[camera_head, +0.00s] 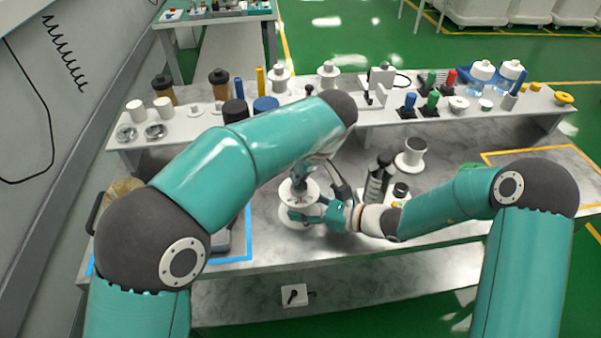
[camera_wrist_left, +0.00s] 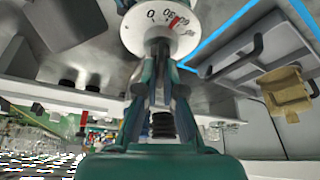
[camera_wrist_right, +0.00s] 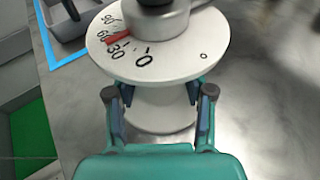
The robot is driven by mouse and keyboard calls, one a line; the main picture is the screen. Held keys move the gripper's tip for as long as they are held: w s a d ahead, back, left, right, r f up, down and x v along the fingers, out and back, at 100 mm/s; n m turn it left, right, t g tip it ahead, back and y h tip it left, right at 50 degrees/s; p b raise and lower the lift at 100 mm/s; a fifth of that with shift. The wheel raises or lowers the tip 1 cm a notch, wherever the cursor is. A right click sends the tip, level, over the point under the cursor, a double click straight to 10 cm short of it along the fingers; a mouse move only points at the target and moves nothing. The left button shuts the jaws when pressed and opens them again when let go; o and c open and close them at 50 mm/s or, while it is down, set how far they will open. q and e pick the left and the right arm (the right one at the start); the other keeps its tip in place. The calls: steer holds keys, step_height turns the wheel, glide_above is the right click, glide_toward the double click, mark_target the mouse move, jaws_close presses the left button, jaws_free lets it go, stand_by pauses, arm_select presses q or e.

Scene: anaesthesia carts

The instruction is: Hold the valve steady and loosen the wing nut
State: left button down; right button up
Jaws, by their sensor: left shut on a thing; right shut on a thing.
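The valve (camera_head: 286,216) stands upright on the bench, with a round white dial on top. In the right wrist view the valve dial (camera_wrist_right: 185,62) shows printed numbers and a red mark near 60, with a metal collar (camera_wrist_right: 160,22) at its centre. My right gripper (camera_wrist_right: 160,98) is shut on the valve's body just below the dial, a finger on each side. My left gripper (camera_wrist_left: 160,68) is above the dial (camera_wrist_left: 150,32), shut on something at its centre. The wing nut itself is hidden by the fingers, so I cannot make out its shape.
A grey tray (camera_wrist_left: 240,62) lies inside a blue-taped area left of the valve. A raised shelf (camera_head: 460,112) behind holds many small items.

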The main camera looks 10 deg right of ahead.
arm_select(q)
steer(key=shift+f, duration=0.2)
steer(key=c, duration=1.3)
jaws_free()
steer(key=shift+r, duration=0.15)
steer(key=shift+m, duration=0.3)
